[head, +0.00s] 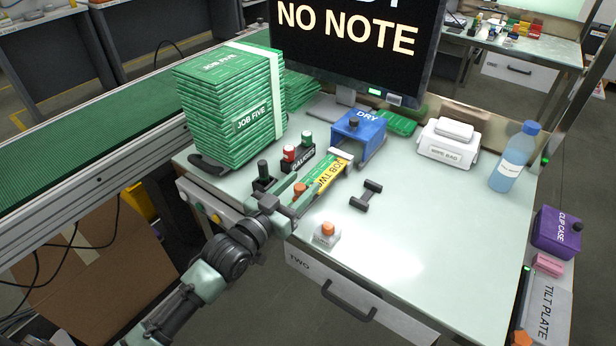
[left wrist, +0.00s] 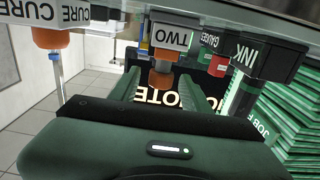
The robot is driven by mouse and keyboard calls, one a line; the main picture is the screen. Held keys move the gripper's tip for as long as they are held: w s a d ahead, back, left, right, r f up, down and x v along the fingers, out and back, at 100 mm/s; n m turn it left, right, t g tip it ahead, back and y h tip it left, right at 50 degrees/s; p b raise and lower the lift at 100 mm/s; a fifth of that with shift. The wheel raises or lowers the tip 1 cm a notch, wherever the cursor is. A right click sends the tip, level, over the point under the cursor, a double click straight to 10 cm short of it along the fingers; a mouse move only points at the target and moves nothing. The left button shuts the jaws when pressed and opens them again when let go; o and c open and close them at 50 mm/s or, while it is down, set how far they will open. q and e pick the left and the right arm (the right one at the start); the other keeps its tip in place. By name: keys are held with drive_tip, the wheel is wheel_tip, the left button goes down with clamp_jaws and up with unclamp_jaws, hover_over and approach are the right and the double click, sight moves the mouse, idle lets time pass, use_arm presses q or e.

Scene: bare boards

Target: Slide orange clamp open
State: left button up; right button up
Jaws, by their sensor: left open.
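A small orange piece (head: 300,189), likely the orange clamp, stands at the near end of the green and yellow JOB TWO piece (head: 329,173) in the head view. My right gripper is not in view.
A black INK stand (head: 263,180) and GAUGES block (head: 297,158) are left. A blue DRY box (head: 360,133) is behind, a dark dumbbell-shaped piece (head: 366,195) right. The bench's right front is clear.

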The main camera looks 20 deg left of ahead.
sight(308, 187)
use_arm(q)
drive_tip(key=x, duration=0.3)
drive_tip(key=shift+w+d, duration=0.1)
clamp_jaws()
drive_tip(key=shift+f, duration=0.1)
idle(1.3)
